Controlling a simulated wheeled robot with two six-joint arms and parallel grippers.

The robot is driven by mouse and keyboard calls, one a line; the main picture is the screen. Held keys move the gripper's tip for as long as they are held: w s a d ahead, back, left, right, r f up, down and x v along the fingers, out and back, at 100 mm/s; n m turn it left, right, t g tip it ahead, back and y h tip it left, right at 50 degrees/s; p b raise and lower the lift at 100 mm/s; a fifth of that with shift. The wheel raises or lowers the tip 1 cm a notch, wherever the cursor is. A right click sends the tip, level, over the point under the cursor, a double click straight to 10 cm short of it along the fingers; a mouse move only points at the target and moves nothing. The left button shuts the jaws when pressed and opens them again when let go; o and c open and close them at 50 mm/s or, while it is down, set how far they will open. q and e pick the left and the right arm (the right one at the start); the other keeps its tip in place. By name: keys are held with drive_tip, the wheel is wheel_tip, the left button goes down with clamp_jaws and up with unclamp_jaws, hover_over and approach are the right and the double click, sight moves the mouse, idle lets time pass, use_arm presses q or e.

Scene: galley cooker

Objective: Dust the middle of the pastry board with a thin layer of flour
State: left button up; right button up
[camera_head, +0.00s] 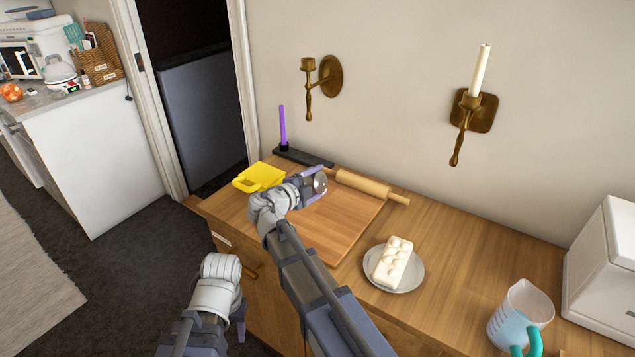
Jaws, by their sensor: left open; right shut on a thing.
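The pastry board (345,222) is a wooden board lying on the counter, and my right arm covers its left part. No flour can be made out on the part that shows. My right gripper (312,182) is over the board's back left part, shut on a small silvery round thing, perhaps a shaker (320,184). Its body is mostly hidden by the fingers, and I cannot tell whether it touches the board. My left gripper (239,322) is low in front of the counter, away from the board. It is open, with only part of its fingers showing.
A rolling pin (360,183) lies at the board's back edge. A yellow container (262,176) and a purple candle (282,128) on a black base stand left and behind. Right of the board are a plate (412,279) with a pale block, a jug (520,312) and a white box (605,270).

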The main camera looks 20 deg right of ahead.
drive_tip(key=shift+f, duration=0.1)
idle(0.7)
drive_tip(key=shift+f+m, duration=0.2)
drive_tip(key=shift+m, duration=0.3)
idle(2.8)
drive_tip(key=shift+r+n, duration=0.35)
drive_tip(key=shift+n, duration=0.05)
drive_tip(key=shift+r+n+g+h, duration=0.3)
drive_tip(key=shift+r+n+h, duration=0.15)
drive_tip(key=shift+n, duration=0.55)
drive_tip(key=shift+s+d+r+n+g+h, duration=0.15)
drive_tip(key=shift+r+n+h, duration=0.15)
drive_tip(key=shift+n, duration=0.45)
drive_tip(key=shift+s+d+r+n+g+h, duration=0.15)
drive_tip(key=shift+r+n, duration=0.1)
drive_tip(key=shift+n, duration=0.5)
drive_tip(key=shift+s+r+n+h, duration=0.15)
drive_tip(key=shift+n+h, duration=0.15)
drive_tip(key=shift+n, duration=0.7)
